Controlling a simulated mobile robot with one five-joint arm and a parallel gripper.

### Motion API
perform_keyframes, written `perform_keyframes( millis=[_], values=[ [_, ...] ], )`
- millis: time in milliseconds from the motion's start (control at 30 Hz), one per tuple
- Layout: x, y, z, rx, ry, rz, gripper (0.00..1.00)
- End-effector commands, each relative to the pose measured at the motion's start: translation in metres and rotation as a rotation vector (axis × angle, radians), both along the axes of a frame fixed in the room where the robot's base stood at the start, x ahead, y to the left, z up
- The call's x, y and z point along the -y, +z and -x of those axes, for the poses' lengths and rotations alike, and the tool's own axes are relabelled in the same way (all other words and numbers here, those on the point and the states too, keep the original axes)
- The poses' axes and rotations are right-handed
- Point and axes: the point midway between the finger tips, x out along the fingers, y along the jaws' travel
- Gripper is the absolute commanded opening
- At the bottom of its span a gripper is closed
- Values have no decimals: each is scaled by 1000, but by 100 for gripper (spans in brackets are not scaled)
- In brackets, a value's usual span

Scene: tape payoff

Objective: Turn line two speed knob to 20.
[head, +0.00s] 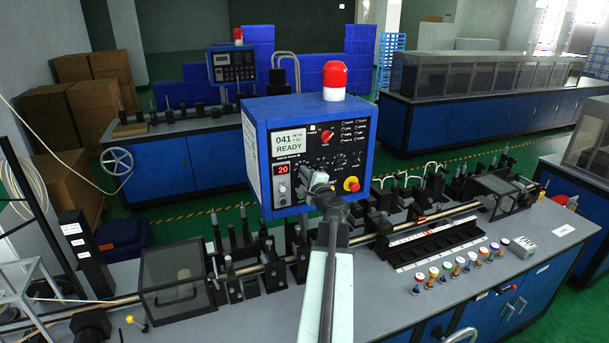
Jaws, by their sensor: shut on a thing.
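The blue control box (255,150) stands in the middle of the head view with a dark front panel. A white screen (289,143) on it reads 041 and READY. A red display (283,169) below reads 20. My gripper (318,182) is at the lower middle of the panel and is shut on a knob there. The gripper covers that knob, and its label and pointer cannot be read. A red knob (326,136) sits higher on the panel, with small dark knobs in a row below it.
A red stop button (352,184) on yellow sits just right of my gripper. A red beacon (335,77) tops the box. The grey bench (450,290) carries a metal rod line, a clear guard box (175,278) and several small coloured spools. Blue cabinets stand behind.

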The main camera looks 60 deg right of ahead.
Motion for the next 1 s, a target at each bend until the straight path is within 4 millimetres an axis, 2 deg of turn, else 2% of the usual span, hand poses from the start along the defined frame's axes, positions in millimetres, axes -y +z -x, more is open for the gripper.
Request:
perform_keyframes(
  millis=[100, 133, 200, 600, 1000],
  values=[
    [0, 0, 0, -2, 0, 1, 0],
    [0, 0, 0, -2, 0, 1, 16],
    [0, 0, 0, -2, 0, 1, 32],
    [-4, 0, 4, 0, 0, 0, 32],
    [-45, 0, 60, -1, -1, 1, 32]
  ],
)
